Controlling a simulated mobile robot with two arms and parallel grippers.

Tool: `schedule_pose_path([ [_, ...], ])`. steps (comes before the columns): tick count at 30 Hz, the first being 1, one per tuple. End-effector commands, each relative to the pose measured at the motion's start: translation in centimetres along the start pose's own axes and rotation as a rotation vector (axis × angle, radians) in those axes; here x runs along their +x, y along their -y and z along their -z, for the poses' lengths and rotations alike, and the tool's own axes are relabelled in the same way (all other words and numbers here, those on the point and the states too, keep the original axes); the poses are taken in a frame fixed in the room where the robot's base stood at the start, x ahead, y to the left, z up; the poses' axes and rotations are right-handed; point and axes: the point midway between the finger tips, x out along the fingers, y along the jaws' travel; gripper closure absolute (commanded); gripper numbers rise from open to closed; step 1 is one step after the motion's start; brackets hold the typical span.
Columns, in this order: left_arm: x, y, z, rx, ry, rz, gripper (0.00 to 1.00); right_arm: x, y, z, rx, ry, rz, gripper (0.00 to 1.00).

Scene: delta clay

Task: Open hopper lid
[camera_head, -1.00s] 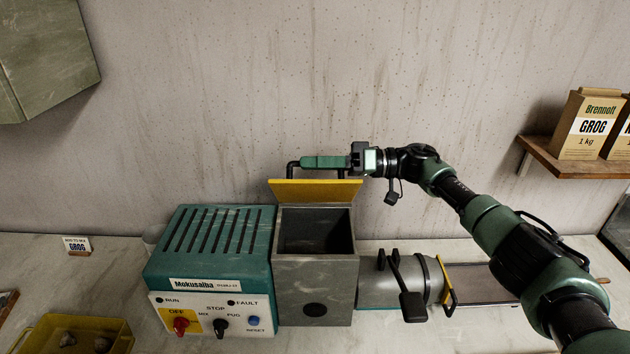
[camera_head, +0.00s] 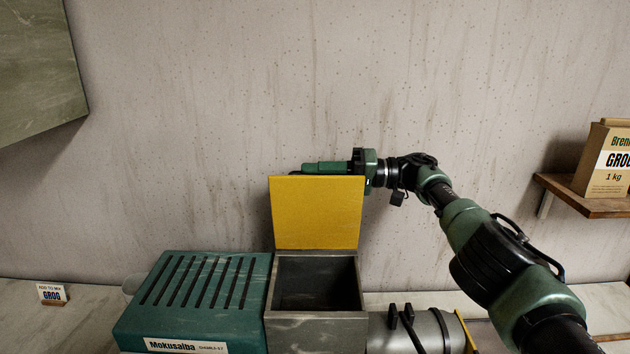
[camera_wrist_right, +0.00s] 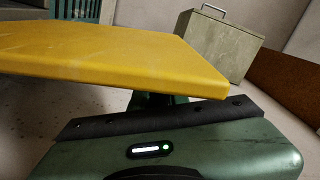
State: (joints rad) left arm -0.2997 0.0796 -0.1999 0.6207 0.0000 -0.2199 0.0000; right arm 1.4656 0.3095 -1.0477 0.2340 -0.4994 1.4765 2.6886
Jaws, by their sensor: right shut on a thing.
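The hopper (camera_head: 318,322) is a grey metal box with an open, dark inside. Its yellow lid (camera_head: 316,212) stands raised, about upright, at the hopper's back edge. My right gripper (camera_head: 325,166) reaches in from the right behind the lid's top edge, shut on the lid handle. The handle's black bar (camera_head: 294,172) is mostly hidden behind the lid and gripper. In the right wrist view the lid (camera_wrist_right: 120,55) spans the picture, just beyond the green gripper body; the fingertips are hidden. My left gripper is not in view.
A teal control box (camera_head: 195,295) adjoins the hopper on the left, and a metal barrel (camera_head: 432,330) on the right. A GROG sign (camera_head: 52,294) stands at the far left. A shelf (camera_head: 585,195) with a GROG bag (camera_head: 604,160) is at the right. The wall is behind.

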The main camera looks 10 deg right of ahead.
Motion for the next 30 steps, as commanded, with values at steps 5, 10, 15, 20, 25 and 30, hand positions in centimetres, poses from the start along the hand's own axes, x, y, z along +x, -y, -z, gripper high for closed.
schedule_pose_path([
  [5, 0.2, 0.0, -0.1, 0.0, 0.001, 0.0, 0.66, 0.0, -0.3, -0.1, 0.002, -0.002, 0.0, 1.0],
  [10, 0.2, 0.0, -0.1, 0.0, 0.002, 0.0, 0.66, 0.0, -0.3, -0.1, 0.002, -0.001, -0.001, 1.0],
  [15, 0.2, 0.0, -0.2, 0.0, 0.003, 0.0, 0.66, 0.0, -0.4, -0.1, 0.003, -0.001, -0.002, 0.68],
  [20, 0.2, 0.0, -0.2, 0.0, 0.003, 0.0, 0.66, 0.0, -0.3, -0.1, 0.002, 0.0, -0.002, 0.66],
  [25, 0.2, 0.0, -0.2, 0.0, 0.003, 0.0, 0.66, 0.0, -0.2, 0.0, 0.001, 0.0, -0.002, 0.66],
  [30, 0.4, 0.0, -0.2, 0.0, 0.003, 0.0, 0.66, 0.0, 1.2, 0.7, -0.002, -0.001, -0.001, 0.66],
])
